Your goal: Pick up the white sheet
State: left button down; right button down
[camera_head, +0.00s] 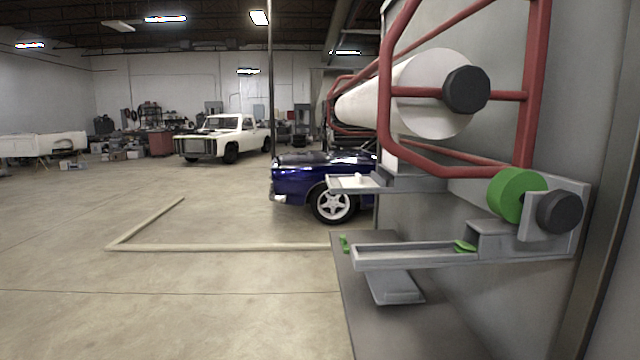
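A large white roll (415,95) with a dark round end cap (466,91) sits inside a red tube frame (534,90) on the grey machine at the right. It looks like wound white sheet material. A narrow white strip below the roll, behind the frame, may be part of it; I cannot tell. No separate loose white sheet is clearly visible. Neither of my grippers is in view.
Below the frame, a green roll (517,194) with a dark knob (559,212) sits above a long grey tray (425,255). A smaller tray (350,184) stands behind. Wooden beams (220,247) lie on the floor. A blue car (310,180) is beyond; left floor is open.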

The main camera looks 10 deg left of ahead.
aim_at(358, 181)
jog(key=i+j+z, duration=0.35)
jog(key=i+j, duration=0.25)
jog(key=i+j+z, duration=0.4)
jog(key=i+j, duration=0.15)
jog(key=j, duration=0.25)
jog(key=i+j+z, duration=0.15)
jog(key=j, duration=0.3)
jog(key=i+j+z, duration=0.2)
jog(key=j, duration=0.25)
jog(key=i+j+z, duration=0.2)
jog(key=j, duration=0.3)
jog(key=i+j+z, duration=0.15)
jog(key=j, duration=0.4)
